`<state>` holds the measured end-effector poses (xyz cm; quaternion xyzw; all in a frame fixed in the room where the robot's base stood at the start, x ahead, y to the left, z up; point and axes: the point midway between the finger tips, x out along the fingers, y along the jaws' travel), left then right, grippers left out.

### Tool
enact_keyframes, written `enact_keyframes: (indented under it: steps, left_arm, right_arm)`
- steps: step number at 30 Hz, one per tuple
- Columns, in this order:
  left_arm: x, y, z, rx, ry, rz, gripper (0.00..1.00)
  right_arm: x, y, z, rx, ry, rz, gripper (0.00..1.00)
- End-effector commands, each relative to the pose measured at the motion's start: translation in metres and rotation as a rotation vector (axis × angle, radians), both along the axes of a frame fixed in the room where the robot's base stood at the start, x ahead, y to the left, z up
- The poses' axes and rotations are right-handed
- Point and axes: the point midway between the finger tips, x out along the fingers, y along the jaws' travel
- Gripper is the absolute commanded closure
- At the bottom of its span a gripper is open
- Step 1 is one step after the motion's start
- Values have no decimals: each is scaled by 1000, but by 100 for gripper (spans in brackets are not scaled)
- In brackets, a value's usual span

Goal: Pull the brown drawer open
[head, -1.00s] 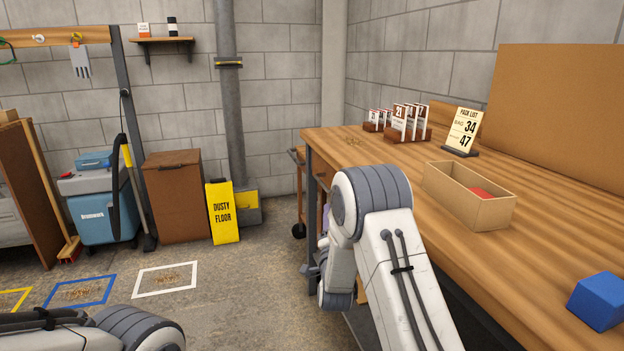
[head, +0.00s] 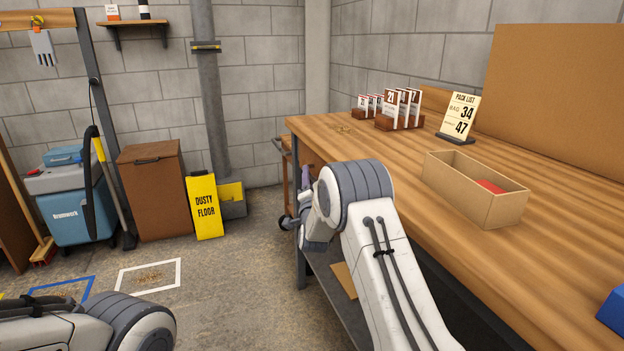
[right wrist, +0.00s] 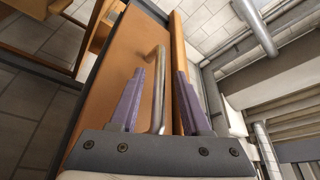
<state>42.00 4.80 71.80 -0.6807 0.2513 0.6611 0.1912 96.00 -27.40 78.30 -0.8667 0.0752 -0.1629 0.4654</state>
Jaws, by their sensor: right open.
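The brown drawer (right wrist: 125,48) fills the middle of the right wrist view, with a bent metal bar handle (right wrist: 158,88) on its front. In the head view a little brown front (head: 309,158) shows under the bench top; my right arm hides most of that area. My right gripper (right wrist: 160,74) has purple fingers spread apart, with the handle between them in the picture. I cannot tell whether either finger touches the handle. In the head view the right gripper is mostly hidden behind my arm. My left arm shows at the bottom left, but its gripper is out of frame.
The wooden bench (head: 400,200) carries an open cardboard box (head: 470,200), number cards, a pack list sign (head: 460,115) and a blue block (head: 613,310). A wheeled cart stands beyond the bench. A yellow floor sign (head: 205,207) and brown bin (head: 152,190) stand left.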

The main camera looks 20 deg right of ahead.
Motion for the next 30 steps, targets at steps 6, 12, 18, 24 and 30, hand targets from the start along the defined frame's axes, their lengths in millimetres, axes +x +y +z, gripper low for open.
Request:
enact_keyframes:
  steps: [6,12,18,24,30]
  left_arm:
    - [0,0,0,0,0,0,0]
    - [0,0,0,0,0,0,0]
    - [0,0,0,0,0,0,0]
    - [0,0,0,0,0,0,0]
    - [0,0,0,0,0,0,0]
  right_arm:
    - [5,-4,1,0,1,-3,53]
    - [4,-5,1,0,0,-4,72]
    - [4,-6,1,0,0,-5,100]
    - [3,-6,1,0,0,-6,100]
    - [3,-7,1,1,1,-6,100]
